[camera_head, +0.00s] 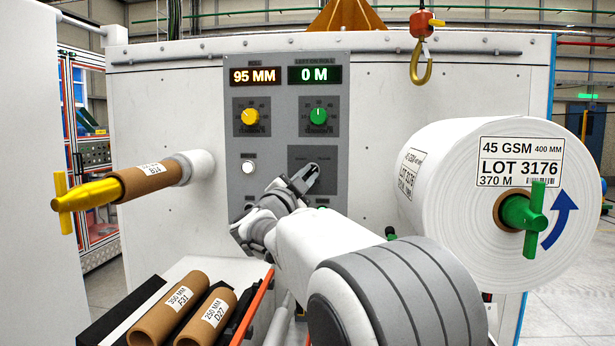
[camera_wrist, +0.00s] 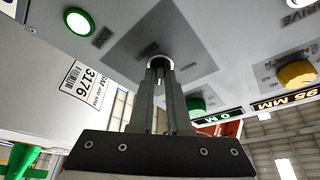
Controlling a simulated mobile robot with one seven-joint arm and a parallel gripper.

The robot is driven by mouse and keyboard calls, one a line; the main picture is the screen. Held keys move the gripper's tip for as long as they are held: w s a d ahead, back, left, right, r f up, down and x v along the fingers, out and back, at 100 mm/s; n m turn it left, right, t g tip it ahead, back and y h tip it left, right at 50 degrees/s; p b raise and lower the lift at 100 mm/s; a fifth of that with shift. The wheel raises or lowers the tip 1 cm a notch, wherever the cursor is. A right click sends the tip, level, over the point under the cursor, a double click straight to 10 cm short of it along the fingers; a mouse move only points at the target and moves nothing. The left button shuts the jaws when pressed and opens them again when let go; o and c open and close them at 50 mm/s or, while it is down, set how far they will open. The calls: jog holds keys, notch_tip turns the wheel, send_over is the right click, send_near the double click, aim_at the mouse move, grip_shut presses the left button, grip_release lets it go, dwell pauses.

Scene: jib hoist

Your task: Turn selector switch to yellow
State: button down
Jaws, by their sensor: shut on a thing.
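The selector switch (camera_wrist: 160,62) sits on a dark grey square plate (camera_head: 328,156) on the control panel. The plate's lettering is too small to read.
Above are a yellow knob (camera_head: 250,117) and a green knob (camera_head: 318,116) under displays reading 95 MM and 0 M. A white button (camera_head: 247,167) is left. A lit green button (camera_wrist: 78,21) shows in the wrist view. A paper roll (camera_head: 455,190) stands right; a hook (camera_head: 421,62) hangs above.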

jog(key=shift+h, duration=0.3)
jog(key=c, duration=0.9)
grip_release()
jog(key=shift+o, duration=0.2)
jog(key=b+v, duration=0.2)
jog(key=v, duration=1.5)
jog(key=shift+s, duration=0.3)
jog(key=shift+d+r, duration=0.1)
jog(key=shift+r, duration=0.05)
